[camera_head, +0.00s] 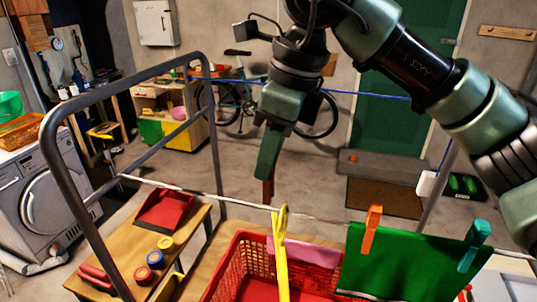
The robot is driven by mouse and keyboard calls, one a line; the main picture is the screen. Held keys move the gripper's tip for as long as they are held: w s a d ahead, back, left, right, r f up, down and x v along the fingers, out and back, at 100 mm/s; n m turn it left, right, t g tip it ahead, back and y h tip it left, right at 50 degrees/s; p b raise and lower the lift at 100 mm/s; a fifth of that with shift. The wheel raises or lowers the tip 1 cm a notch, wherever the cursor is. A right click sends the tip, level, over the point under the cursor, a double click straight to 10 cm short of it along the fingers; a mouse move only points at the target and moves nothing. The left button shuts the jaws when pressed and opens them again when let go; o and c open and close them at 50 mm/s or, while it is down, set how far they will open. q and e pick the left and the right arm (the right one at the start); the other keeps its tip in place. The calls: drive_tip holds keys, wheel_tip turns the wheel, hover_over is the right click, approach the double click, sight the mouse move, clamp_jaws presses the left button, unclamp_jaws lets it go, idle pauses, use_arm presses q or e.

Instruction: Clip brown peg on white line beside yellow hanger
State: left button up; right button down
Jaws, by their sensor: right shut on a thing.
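My right gripper (266,170) comes down from the top and is shut on the brown peg (268,190). The peg hangs upright below the fingertips. Its lower end is at the white line (180,189) in the picture, just left of the yellow hanger (281,250); I cannot tell whether it touches the line or is around it. The yellow hanger hangs from the line, seen nearly edge-on. A green cloth (400,265) hangs on the line to the right, with an orange peg (371,230) and a teal peg (475,245). My left gripper is not in view.
A grey metal frame (85,195) stands at the left. Below the line are a red basket (232,270) and a wooden table (112,250) with a red dustpan (167,209) and small rolls. A blue line (365,95) runs behind. A washing machine (40,200) stands far left.

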sight(273, 175)
drive_tip(key=shift+s+d+b+x, duration=0.1)
drive_tip(key=shift+d+b+x, duration=0.15)
drive_tip(key=shift+b+x, duration=0.65)
drive_tip(key=shift+s+d+b+x, duration=0.1)
drive_tip(key=shift+d+b+x, duration=0.1)
drive_tip(key=shift+b+x, duration=0.7)
drive_tip(key=shift+s+d+b+x, duration=0.1)
drive_tip(key=shift+d+b+x, duration=0.15)
drive_tip(key=shift+b+x, duration=0.65)
drive_tip(key=c, duration=1.2)
unclamp_jaws()
drive_tip(key=shift+f+p, duration=0.35)
drive_tip(key=shift+f, duration=0.1)
drive_tip(key=shift+c, duration=0.2)
drive_tip(key=shift+r, duration=0.1)
